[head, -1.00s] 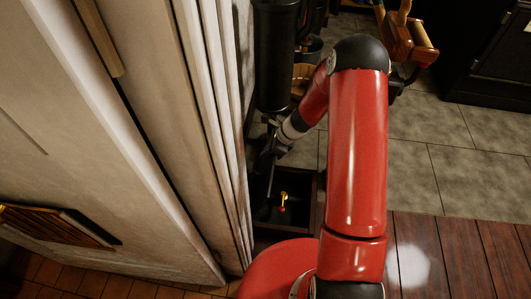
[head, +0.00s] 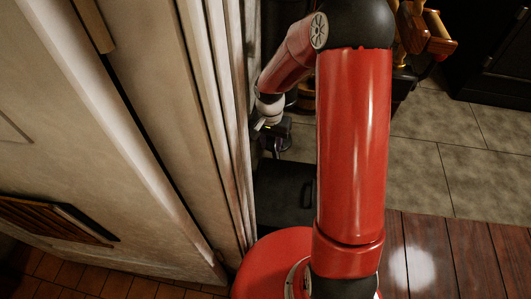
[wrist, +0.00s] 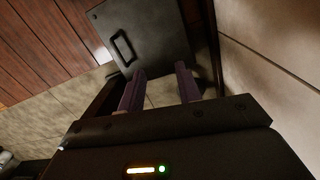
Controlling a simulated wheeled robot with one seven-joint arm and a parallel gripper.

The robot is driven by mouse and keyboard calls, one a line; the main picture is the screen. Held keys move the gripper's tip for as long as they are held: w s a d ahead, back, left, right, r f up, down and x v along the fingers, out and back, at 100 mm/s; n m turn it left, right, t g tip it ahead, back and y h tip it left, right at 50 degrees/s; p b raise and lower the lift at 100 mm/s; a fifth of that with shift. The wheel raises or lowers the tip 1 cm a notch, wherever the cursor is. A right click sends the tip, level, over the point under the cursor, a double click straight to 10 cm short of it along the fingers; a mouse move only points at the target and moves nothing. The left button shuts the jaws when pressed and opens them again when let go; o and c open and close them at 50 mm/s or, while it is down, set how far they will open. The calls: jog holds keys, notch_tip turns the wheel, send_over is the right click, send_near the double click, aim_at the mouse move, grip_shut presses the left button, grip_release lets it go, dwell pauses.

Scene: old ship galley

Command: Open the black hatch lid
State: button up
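The black hatch lid (head: 286,190) lies over the low box on the floor, beside the pale wall panels, in the head view. It looks flat and shut, with a dark handle (head: 308,195) near its right side. In the wrist view the lid (wrist: 155,35) is a dark square panel with its loop handle (wrist: 122,47) toward the left. My gripper (wrist: 161,72) is open, its two purplish fingers apart with nothing between them. The fingertips appear close to the lid's near edge, away from the handle; I cannot tell whether they touch it.
The pale wall panels (head: 150,130) stand close along the left. Tiled floor (head: 420,160) is open to the right, with dark red planks (head: 450,255) nearer. A wooden-handled object (head: 427,35) and a black cabinet (head: 500,65) are at the back right.

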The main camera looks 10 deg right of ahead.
notch_tip(320, 180, down, 8)
jog(key=n, duration=0.1)
jog(key=shift+w+d+r+n+h+b, duration=0.2)
jog(key=shift+d+n+h+b, duration=0.1)
jog(key=shift+d+h+b, duration=0.1)
jog(key=shift+c, duration=0.2)
grip_shut()
dwell(1.2)
jog(key=shift+o, duration=0.2)
grip_release()
